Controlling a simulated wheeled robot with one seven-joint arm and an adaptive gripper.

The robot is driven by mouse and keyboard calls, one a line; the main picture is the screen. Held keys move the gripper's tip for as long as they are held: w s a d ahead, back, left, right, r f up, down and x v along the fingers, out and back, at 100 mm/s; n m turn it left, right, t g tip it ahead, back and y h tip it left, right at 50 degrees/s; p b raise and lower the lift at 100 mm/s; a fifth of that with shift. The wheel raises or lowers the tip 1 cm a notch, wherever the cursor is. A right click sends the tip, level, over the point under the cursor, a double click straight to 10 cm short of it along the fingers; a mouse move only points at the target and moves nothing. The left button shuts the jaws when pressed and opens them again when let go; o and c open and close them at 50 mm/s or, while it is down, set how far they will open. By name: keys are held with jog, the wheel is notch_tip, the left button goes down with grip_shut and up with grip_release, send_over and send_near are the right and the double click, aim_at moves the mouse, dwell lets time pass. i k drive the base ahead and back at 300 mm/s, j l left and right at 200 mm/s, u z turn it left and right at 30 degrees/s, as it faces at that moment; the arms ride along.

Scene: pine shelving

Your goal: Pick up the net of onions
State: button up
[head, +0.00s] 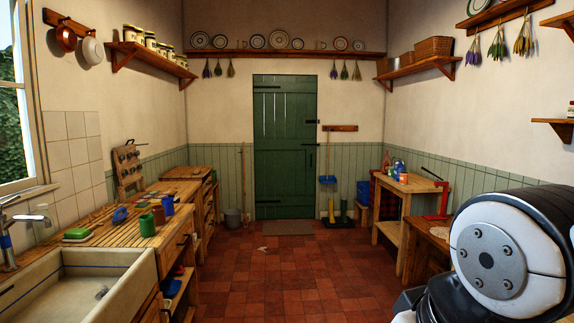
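I cannot make out a net of onions anywhere in the head view. Dried bunches of herbs or flowers (524,36) hang from a peg rail at the upper right, and similar bunches hang either side of the door. My gripper is not in view; only a white and black part of my own arm shows at the lower right, and it hides what lies behind it.
A sink (112,281) and wooden counter (112,231) with cups line the left. A wooden side table (412,186) with small items stands at the right. The red tiled floor (280,272) is mostly open towards the green door (284,148), with a small pale scrap on it.

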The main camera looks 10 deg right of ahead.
aim_at(386, 164)
jog(key=i+l+z, duration=0.35)
jog(key=i, duration=0.5)
jog(key=i+z, duration=0.4)
jog(key=i, duration=4.3)
jog(key=i+j+z, duration=0.15)
jog(key=i, duration=0.65)
jog(key=i+j+z, duration=0.1)
jog(key=i, duration=0.7)
